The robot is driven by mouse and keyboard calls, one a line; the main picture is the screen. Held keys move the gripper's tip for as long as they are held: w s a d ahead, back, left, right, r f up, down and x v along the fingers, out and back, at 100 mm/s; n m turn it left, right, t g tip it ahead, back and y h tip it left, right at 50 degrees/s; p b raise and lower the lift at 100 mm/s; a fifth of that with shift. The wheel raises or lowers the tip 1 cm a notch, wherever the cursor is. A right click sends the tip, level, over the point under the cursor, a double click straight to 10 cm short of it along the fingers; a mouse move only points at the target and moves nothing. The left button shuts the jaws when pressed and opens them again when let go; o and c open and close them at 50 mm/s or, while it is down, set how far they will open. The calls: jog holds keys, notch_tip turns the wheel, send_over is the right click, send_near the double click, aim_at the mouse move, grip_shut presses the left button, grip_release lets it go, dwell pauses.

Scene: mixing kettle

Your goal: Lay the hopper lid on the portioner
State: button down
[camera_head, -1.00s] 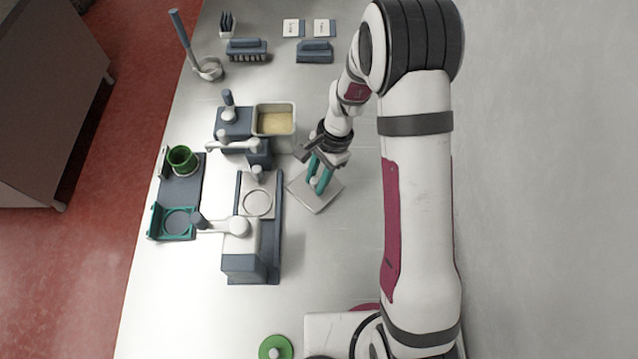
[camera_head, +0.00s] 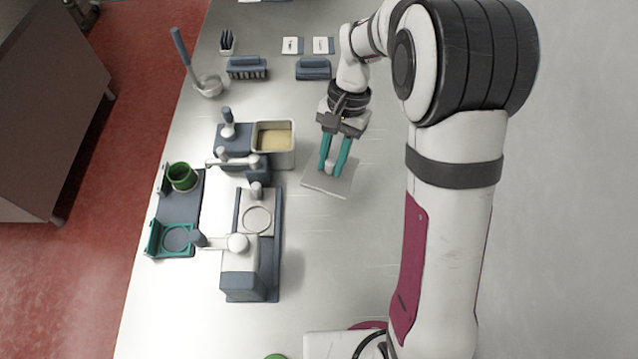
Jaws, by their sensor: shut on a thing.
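The hopper lid (camera_head: 318,183) is a flat, light grey square plate with a small knob. My gripper (camera_head: 334,164) is shut on the knob, with its teal fingers on either side of it. The lid appears to be held above the table, right of the portioner; its exact height is hard to tell. The portioner (camera_head: 232,137) has a blue body and a grey lever. Its square hopper (camera_head: 293,157) is open at the top and shows a pale yellow filling (camera_head: 274,141).
In front of the portioner stands a press (camera_head: 240,275) with a round-marked plate. To the left is a blue tray (camera_head: 183,210) with a green cup (camera_head: 181,176) and teal holder (camera_head: 155,240). The table between lid and hopper is clear.

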jog(key=w+d+r+n+h, duration=0.1)
jog(key=d+r+n, duration=0.25)
jog(key=r, duration=0.95)
jog(key=w+a+f+m+t+y, duration=0.1)
jog(key=w+a+f+m+t, duration=0.1)
jog(key=w+a+f+m, duration=0.4)
jog(key=w+a+f+m+t+y, duration=0.1)
jog(key=w+a+f+m, duration=0.2)
jog(key=w+a+m, duration=0.55)
jog(key=shift+s+a+f+m, duration=0.25)
jog(key=shift+s+f+m, duration=0.25)
jog(key=shift+f, duration=0.35)
jog(key=shift+s+a+f+m, duration=0.25)
jog(key=shift+s+f+m, duration=0.2)
jog(key=shift+f, duration=0.4)
jog(key=shift+s+a+f+m, duration=0.25)
jog(key=shift+s+f+m, duration=0.25)
jog(key=shift+f, duration=0.35)
jog(key=shift+w+f, duration=0.1)
jog(key=shift+f, duration=0.15)
jog(key=shift+f, duration=1)
jog(key=shift+f, duration=0.2)
